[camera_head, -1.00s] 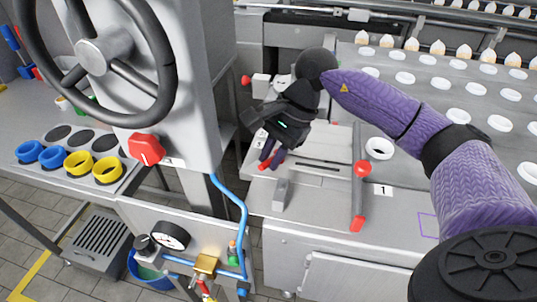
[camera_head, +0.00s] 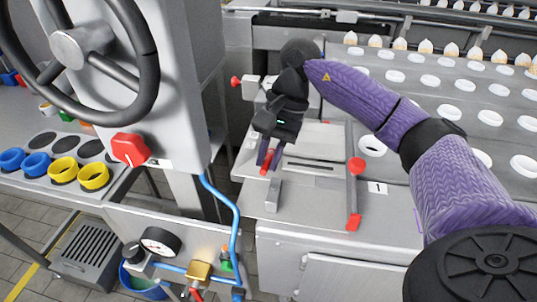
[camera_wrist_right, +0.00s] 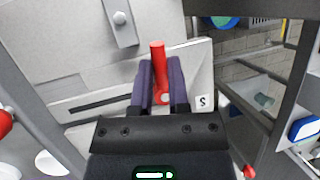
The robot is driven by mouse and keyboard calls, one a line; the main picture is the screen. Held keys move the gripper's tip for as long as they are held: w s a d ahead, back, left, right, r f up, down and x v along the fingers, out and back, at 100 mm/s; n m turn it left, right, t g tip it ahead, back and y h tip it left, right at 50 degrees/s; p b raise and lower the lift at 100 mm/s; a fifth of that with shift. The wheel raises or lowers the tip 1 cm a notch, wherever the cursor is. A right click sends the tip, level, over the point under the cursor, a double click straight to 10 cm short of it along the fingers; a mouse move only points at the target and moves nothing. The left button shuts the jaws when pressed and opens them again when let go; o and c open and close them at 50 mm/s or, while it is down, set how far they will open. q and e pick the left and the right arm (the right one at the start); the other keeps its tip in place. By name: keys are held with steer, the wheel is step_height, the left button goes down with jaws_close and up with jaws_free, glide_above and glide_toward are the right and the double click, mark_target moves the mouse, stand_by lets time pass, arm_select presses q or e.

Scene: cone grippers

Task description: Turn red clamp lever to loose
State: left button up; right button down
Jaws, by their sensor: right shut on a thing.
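My right gripper (camera_head: 268,158) is shut on a red clamp lever (camera_head: 266,168) at the left of the grey clamp plate. In the right wrist view the purple fingers of my right gripper (camera_wrist_right: 160,72) stand on both sides of the red lever (camera_wrist_right: 158,58), whose upper end sticks out past them. The lever's base is partly hidden between the fingers. My left gripper is not in view.
A grey column with a black handwheel (camera_head: 100,60) and a red knob (camera_head: 130,149) stands left of my right gripper. A blue hose (camera_head: 236,215) and a pressure gauge (camera_head: 160,241) are below. Rows of white rings (camera_head: 373,145) lie at the right.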

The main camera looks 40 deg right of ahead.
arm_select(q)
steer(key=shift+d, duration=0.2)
arm_select(e)
steer(key=c, duration=0.6)
jaws_free()
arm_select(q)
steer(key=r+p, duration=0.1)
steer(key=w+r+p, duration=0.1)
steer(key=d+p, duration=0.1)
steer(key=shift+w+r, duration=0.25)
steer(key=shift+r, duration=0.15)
arm_select(e)
steer(key=v, duration=1)
